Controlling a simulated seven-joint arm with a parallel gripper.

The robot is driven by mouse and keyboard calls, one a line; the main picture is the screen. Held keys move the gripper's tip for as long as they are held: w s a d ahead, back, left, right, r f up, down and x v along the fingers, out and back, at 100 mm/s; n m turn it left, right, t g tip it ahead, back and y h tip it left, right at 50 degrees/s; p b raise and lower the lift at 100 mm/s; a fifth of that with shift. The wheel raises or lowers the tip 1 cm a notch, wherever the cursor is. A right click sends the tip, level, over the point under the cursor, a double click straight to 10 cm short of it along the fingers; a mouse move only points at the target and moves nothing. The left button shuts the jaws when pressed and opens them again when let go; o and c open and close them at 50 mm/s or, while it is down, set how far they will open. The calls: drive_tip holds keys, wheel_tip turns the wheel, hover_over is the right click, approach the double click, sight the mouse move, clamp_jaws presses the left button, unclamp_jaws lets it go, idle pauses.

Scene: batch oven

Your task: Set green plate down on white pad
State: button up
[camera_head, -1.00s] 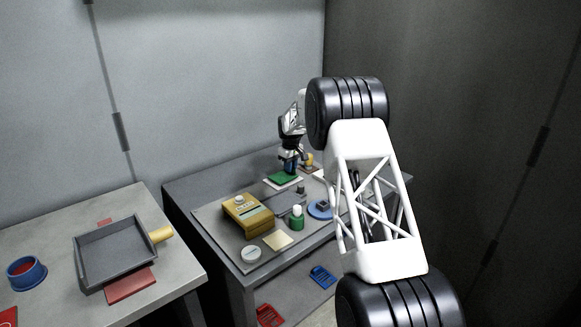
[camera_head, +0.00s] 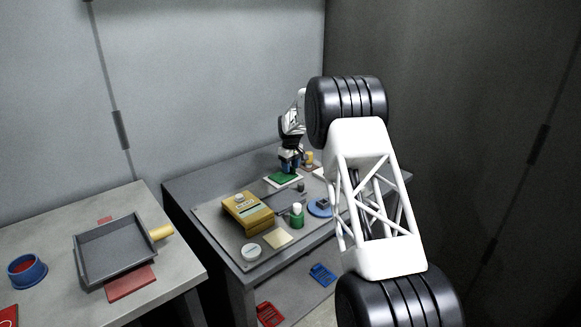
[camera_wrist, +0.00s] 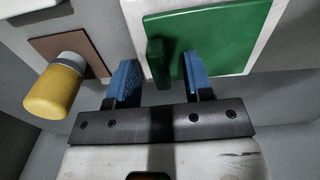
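The green plate (camera_head: 281,178) lies on the white pad (camera_head: 297,182) at the back of the table. The plate also shows in the wrist view (camera_wrist: 222,35), with the white pad (camera_wrist: 268,45) showing along its edges. The plate has an upright green grip (camera_wrist: 157,63). My gripper (camera_head: 290,168) is just above the plate. In the wrist view my gripper (camera_wrist: 160,78) has its blue fingers wide apart, one on each side of the grip, with gaps on both sides. The underside of the plate is hidden.
A yellow box (camera_head: 247,213), a green bottle (camera_head: 297,217) and a blue disc (camera_head: 320,208) stand nearer the front. A grey tray (camera_head: 115,250) is on the left table.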

drive_tip(key=shift+r, duration=0.1)
drive_tip(key=shift+r, duration=3.8)
drive_tip(key=shift+s+r, duration=0.1)
